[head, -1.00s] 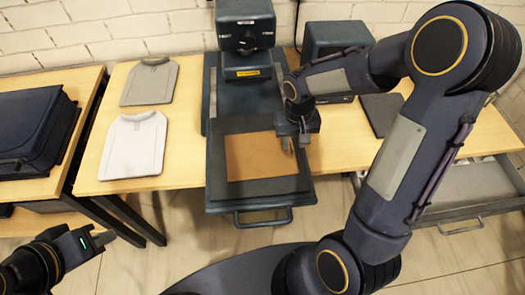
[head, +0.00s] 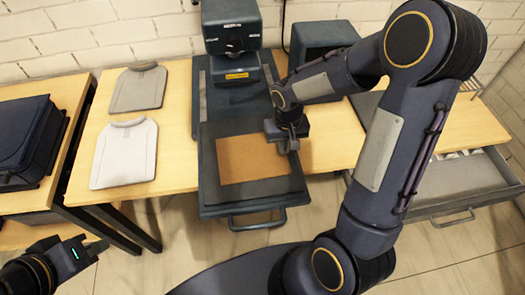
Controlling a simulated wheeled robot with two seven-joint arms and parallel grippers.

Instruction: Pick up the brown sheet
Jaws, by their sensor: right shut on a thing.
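The brown sheet (head: 250,160) lies on the dark pull-out platen (head: 210,198) of the press, in the middle of the head view. It looks flat. My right gripper (head: 290,149) is at the sheet's right edge, pointing down, shut on the sheet's edge. The fingertips are small and partly hidden by the gripper body. My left gripper (head: 98,246) is low at the left, over the floor, well away from the sheet and empty. The gap between its fingers does not show clearly.
The press head (head: 232,30) stands behind the platen. A white shirt-shaped piece (head: 125,155) and a grey one (head: 138,88) lie on the table at left. A dark case (head: 25,140) sits further left. An open drawer (head: 465,185) is at right.

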